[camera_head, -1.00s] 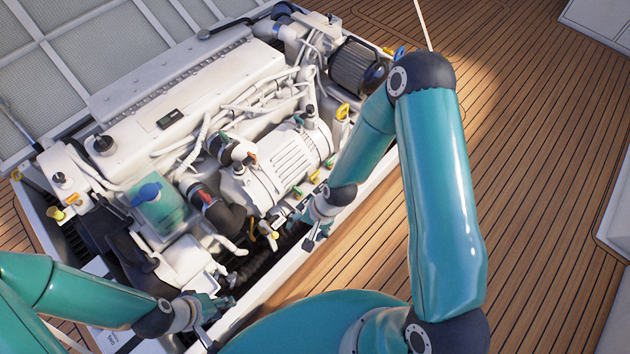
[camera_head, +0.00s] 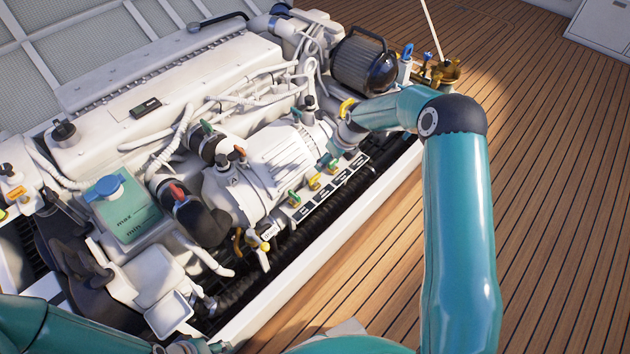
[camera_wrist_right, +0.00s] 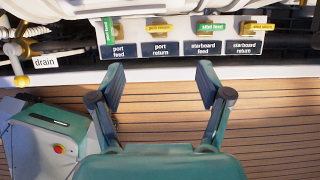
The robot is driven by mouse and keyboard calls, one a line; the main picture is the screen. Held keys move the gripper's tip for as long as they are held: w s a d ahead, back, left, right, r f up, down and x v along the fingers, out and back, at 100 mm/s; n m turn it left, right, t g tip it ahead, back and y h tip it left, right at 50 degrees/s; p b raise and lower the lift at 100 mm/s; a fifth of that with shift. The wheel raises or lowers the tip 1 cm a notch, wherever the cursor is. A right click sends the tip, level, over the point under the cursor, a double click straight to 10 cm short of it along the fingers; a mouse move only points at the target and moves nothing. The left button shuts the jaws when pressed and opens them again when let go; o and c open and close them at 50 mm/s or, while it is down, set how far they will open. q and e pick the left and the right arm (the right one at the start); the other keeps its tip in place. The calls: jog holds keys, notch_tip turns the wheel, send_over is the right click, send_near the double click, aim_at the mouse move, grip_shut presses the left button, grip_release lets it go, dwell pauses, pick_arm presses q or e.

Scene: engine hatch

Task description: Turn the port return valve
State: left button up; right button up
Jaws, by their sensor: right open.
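The port return valve (camera_wrist_right: 158,29) has a yellow handle lying crosswise above its "port return" label (camera_wrist_right: 160,49) in the right wrist view. In the head view it is the yellow handle (camera_head: 314,182) on the engine's near side. The green port feed valve (camera_wrist_right: 108,30) is left of it; the green starboard feed valve (camera_wrist_right: 212,29) and yellow starboard return valve (camera_wrist_right: 258,28) are right of it. My right gripper (camera_wrist_right: 160,72) is open and empty, its fingers apart below the labels. In the head view the right gripper (camera_head: 333,152) is beside the valve row. My left gripper (camera_head: 208,346) is mostly cut off at the bottom edge.
The white hatch rim (camera_head: 330,245) runs along the engine's near side. The wooden deck (camera_head: 560,180) at the right is clear.

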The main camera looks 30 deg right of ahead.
aim_at(315, 177)
jog(key=b+x, duration=0.5)
jog(key=x, duration=1)
jog(key=shift+w+a+f, duration=0.1)
jog(key=shift+f, duration=0.1)
jog(key=c, duration=1.2)
jog(key=shift+o, duration=0.2)
jog(key=shift+f+n+y+b, duration=0.15)
jog(key=shift+n+y+b, duration=0.35)
jog(key=shift+n+b, duration=0.7)
jog(key=shift+n+g, duration=0.4)
jog(key=shift+n, duration=0.4)
jog(key=shift+n+y+b, duration=0.3)
